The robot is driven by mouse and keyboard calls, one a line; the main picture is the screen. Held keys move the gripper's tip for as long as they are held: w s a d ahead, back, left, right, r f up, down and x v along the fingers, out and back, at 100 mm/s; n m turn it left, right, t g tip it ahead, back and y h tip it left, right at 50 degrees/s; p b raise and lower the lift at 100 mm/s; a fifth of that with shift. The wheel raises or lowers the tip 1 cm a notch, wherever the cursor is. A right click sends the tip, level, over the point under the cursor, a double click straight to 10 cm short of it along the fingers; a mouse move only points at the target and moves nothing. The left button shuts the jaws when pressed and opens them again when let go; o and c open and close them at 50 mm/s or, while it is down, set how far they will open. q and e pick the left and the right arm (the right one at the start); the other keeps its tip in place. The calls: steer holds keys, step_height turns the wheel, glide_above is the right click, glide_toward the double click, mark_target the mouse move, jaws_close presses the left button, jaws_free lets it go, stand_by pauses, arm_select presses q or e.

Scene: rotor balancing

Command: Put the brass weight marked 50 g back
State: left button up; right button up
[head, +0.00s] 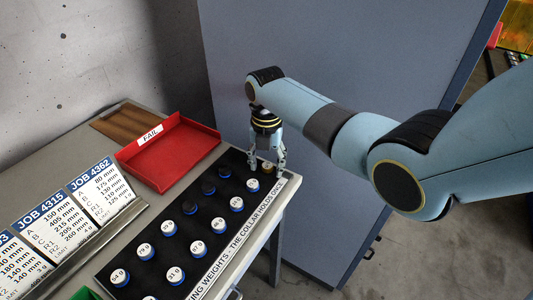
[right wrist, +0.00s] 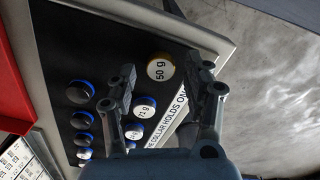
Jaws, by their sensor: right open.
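The brass weight marked 50 g (right wrist: 160,68) has a white label and a brass rim. It stands at the far right corner of the black weight tray (head: 170,262), and its brass top (head: 268,168) shows small in the head view. My right gripper (head: 266,166) is open above that corner, pointing down. In the right wrist view its fingers (right wrist: 161,82) are apart, with the weight showing between and just beyond their tips. I cannot tell whether they touch it. My left gripper is not in view.
Several blue-rimmed weights (head: 198,248) with white labels and several dark ones (head: 208,187) stand in the tray. A red FAIL tray (head: 170,178) is to its left, with job cards (head: 100,190) nearer. The bench edge lies close on the right, beside a grey-blue panel (head: 360,60).

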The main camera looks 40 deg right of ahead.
mark_target(267, 167)
step_height(267, 167, up, 12)
steer(key=p, duration=0.1)
stand_by(0.6)
